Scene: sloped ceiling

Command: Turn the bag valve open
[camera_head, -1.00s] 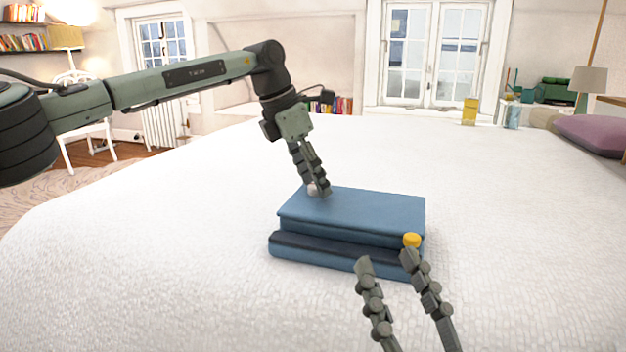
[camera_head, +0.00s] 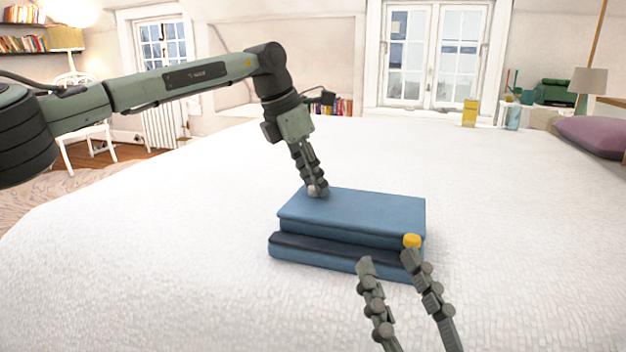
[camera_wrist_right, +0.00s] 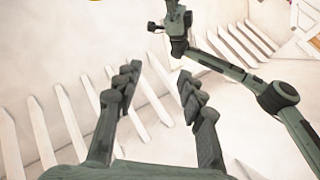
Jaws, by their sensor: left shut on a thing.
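The blue bag (camera_head: 352,212), a flat block in two layers with a dark band along its front, lies on the white bed. A round yellow cap (camera_head: 412,241), perhaps the valve, is at its front right corner. A small pale knob (camera_head: 313,190) is at its back left corner. My left gripper (camera_head: 316,188) comes down from above and is shut on the pale knob. My right gripper (camera_head: 387,261) is open and empty at the front right of the bag, one fingertip close below the yellow cap. It also shows open in the right wrist view (camera_wrist_right: 158,78).
The white bed (camera_head: 170,240) is clear around the bag. A yellow container (camera_head: 469,112) stands far behind, and a purple pillow (camera_head: 593,134) lies at the far right. My left arm crosses the upper left of the head view.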

